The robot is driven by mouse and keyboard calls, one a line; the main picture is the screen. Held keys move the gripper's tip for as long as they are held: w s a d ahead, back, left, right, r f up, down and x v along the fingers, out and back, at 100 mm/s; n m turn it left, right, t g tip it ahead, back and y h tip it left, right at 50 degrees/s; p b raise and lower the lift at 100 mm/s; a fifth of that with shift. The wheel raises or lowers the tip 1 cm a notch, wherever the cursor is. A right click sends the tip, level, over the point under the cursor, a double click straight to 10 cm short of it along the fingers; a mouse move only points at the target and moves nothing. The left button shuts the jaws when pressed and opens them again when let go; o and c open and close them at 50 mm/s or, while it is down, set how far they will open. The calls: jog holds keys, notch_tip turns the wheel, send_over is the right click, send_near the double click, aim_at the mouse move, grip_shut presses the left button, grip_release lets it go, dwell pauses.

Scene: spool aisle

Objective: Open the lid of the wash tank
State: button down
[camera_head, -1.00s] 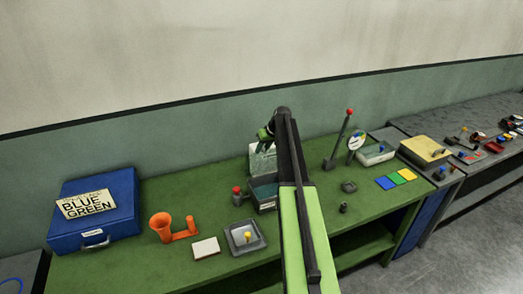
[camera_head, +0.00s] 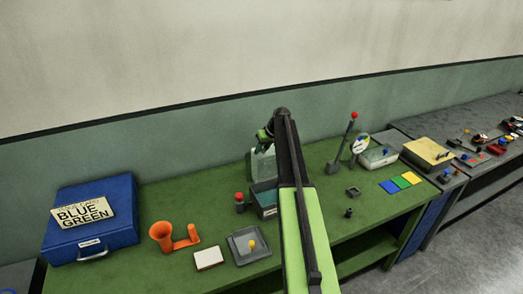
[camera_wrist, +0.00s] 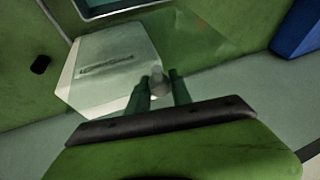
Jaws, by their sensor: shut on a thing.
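The wash tank (camera_head: 266,211) is a small grey box with a teal inside, on the green bench. Its pale, see-through lid (camera_head: 262,165) stands raised, roughly upright, at the tank's back edge. My gripper (camera_head: 264,136) is at the lid's upper edge, partly hidden by my own arm. In the wrist view, my gripper (camera_wrist: 160,86) is shut on a small grey knob (camera_wrist: 159,79) of the lid. The lid's pale panel (camera_wrist: 105,70), with a dark marking, fills the upper left there. The tank's rim (camera_wrist: 125,10) shows at the top.
A red-topped post (camera_head: 240,203) stands close left of the tank. A grey tray with a yellow knob (camera_head: 252,244) lies in front. A red-tipped lever (camera_head: 346,140) rises to the right.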

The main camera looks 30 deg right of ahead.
jog(key=shift+d, duration=0.35)
jog(key=c, duration=1.2)
grip_release()
jog(key=shift+s, duration=0.1)
jog(key=shift+o, duration=0.2)
jog(key=shift+a, duration=0.3)
jog(key=p+v, duration=1.5)
jog(key=v, duration=0.2)
jog(key=shift+p, duration=0.3)
jog(key=shift+s+r, duration=0.1)
jog(key=shift+s, duration=0.05)
